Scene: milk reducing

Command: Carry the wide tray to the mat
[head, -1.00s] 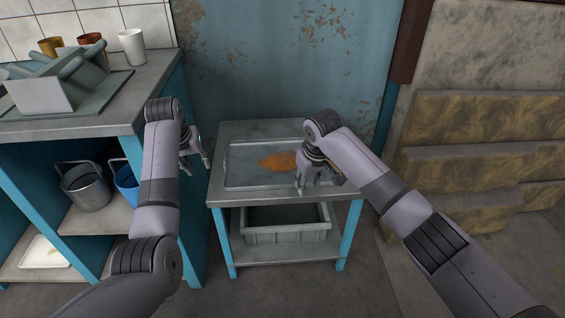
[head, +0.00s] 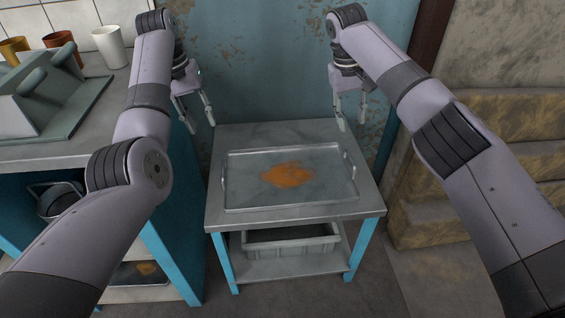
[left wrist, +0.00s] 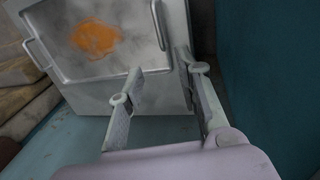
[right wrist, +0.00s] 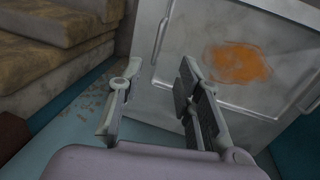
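The wide tray (head: 240,187) is a flat grey metal tray with an orange-brown stain and a raised handle at each short end. It lies flat on a small metal-topped table. My left gripper (head: 201,126) is open and empty, above and beyond the tray's left end. My right gripper (head: 352,125) is open and empty, above and beyond its right end. The tray also shows past the open fingers in the left wrist view (left wrist: 125,55) and the right wrist view (right wrist: 185,32). A grey-green mat (head: 88,103) lies on the left counter under a grey metal object.
The small table (head: 300,222) has blue legs and a grey bin (head: 290,240) on its lower shelf. The left counter (head: 115,120) holds several cups, including a white one (head: 109,47). A blue wall stands behind the table. Rough brown steps (head: 470,170) are at right.

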